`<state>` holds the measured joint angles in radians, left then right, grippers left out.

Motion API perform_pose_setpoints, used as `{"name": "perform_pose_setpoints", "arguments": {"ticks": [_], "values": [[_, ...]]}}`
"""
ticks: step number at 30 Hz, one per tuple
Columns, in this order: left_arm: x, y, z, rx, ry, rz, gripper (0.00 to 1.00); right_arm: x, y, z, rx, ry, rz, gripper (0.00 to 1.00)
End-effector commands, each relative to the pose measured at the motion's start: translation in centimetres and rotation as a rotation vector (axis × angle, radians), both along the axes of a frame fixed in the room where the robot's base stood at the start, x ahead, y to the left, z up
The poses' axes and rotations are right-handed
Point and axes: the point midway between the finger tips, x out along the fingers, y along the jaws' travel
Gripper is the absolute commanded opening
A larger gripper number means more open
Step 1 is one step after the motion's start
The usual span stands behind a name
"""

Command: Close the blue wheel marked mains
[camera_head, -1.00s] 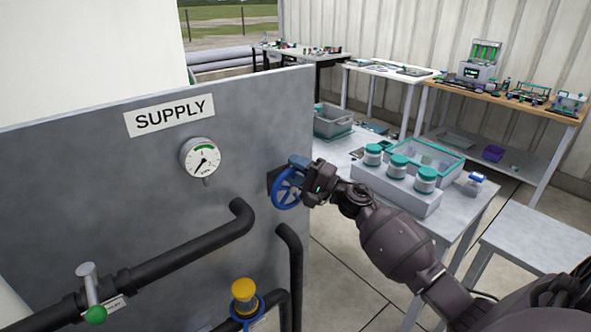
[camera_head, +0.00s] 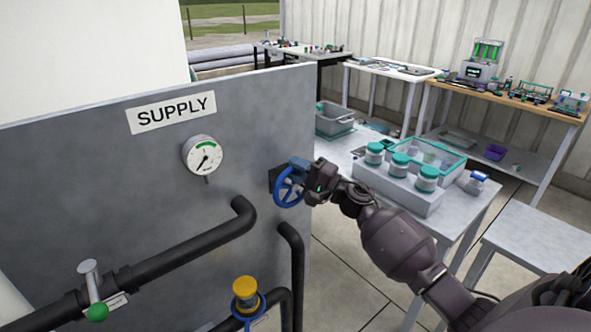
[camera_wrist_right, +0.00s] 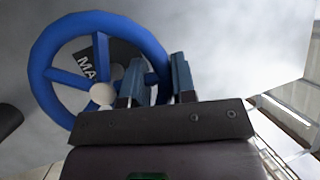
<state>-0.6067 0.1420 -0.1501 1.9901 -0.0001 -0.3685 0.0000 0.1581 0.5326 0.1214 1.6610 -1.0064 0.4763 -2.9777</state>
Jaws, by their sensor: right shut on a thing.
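The blue wheel (camera_head: 289,186) is mounted on the grey panel (camera_head: 90,190) near its right edge. In the right wrist view the wheel (camera_wrist_right: 43,60) shows its spokes and pale hub, with a dark label starting "MA" behind it. My right gripper (camera_head: 308,178) is at the wheel's right side. In the wrist view its two fingers (camera_wrist_right: 160,82) straddle the right part of the rim, shut on it. The fingers hide part of the rim there. My left gripper is not in view.
A gauge (camera_head: 203,155) sits below the SUPPLY sign (camera_head: 172,112). Black pipes (camera_head: 190,247), a green-tipped lever valve (camera_head: 92,290) and a yellow-topped valve (camera_head: 246,290) are lower on the panel. A table with teal-lidded jars (camera_head: 400,163) stands behind my right arm.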

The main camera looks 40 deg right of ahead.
Motion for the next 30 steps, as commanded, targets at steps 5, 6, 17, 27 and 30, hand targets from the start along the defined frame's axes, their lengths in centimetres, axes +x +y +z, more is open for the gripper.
{"name": "perform_pose_setpoints", "arguments": {"ticks": [5,6,17,27,30], "values": [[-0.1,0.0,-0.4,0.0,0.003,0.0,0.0,0.1,-0.6,0.6,0.013,-0.01,-0.013,0.01],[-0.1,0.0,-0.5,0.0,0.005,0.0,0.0,0.1,-0.6,0.5,0.02,-0.009,-0.012,0.01],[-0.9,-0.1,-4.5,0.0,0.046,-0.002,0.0,0.2,-1.4,-0.6,0.197,0.009,-0.013,0.01],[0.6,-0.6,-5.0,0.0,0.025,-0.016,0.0,0.3,-2.5,-1.0,0.436,0.028,-0.013,0.01],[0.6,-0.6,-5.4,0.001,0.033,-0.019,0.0,0.3,-2.7,-1.1,0.487,0.032,-0.014,0.01]]}}
